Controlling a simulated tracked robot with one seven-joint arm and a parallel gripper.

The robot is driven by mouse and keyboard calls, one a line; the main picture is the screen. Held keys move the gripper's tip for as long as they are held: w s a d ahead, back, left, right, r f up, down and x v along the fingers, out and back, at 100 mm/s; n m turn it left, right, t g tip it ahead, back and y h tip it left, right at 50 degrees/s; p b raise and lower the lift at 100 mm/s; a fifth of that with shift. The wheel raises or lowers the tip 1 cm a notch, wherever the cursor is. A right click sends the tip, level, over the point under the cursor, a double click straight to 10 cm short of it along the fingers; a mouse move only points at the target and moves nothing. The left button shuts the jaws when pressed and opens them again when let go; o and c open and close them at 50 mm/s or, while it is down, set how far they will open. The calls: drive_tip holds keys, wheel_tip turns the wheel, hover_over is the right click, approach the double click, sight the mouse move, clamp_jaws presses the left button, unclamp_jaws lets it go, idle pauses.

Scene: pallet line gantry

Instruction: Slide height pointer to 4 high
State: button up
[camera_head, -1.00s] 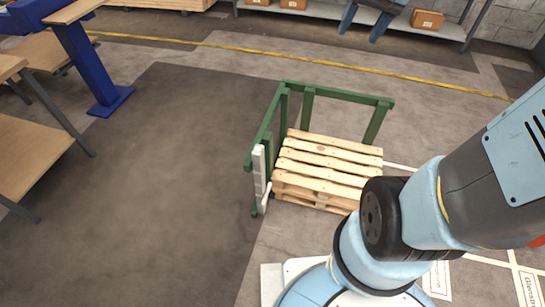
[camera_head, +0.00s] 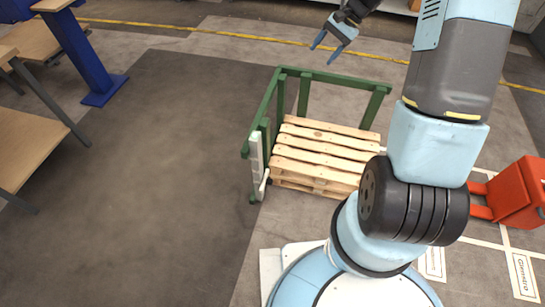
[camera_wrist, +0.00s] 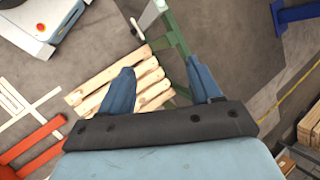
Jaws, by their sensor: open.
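A pale upright scale plate (camera_head: 257,153) is mounted on the front left post of the green gantry frame (camera_head: 330,78). A small white handle-like piece (camera_head: 263,184) sits at its lower end; I take it for the height pointer, but its markings are too small to read. In the wrist view the pale plate (camera_wrist: 152,14) is at the top, with the frame (camera_wrist: 178,42) below it. My gripper (camera_head: 322,54) is open and empty, high over the frame's back side and well apart from the plate. Its two blue fingers (camera_wrist: 160,66) point toward the frame in the wrist view.
A wooden pallet (camera_head: 322,150) lies inside the frame. A red pallet truck (camera_head: 512,195) stands at the right. A blue post (camera_head: 80,55) and wooden-topped tables (camera_head: 25,160) are at the left. The dark floor left of the frame is clear.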

drive_tip(key=w+d+f+m+y, duration=0.1)
drive_tip(key=w+f+m+y, duration=0.25)
drive_tip(key=f, duration=1.45)
drive_tip(key=m+t+y, duration=0.3)
drive_tip(key=m+t, duration=0.1)
drive_tip(key=m, duration=0.9)
approach(268, 181)
drive_tip(key=d+f+x, duration=0.1)
drive_tip(key=x, duration=0.7)
drive_tip(key=shift+w+f, duration=0.35)
drive_tip(key=shift+a, duration=0.1)
drive_tip(key=shift+c, duration=0.4)
drive_tip(key=c, duration=1.1)
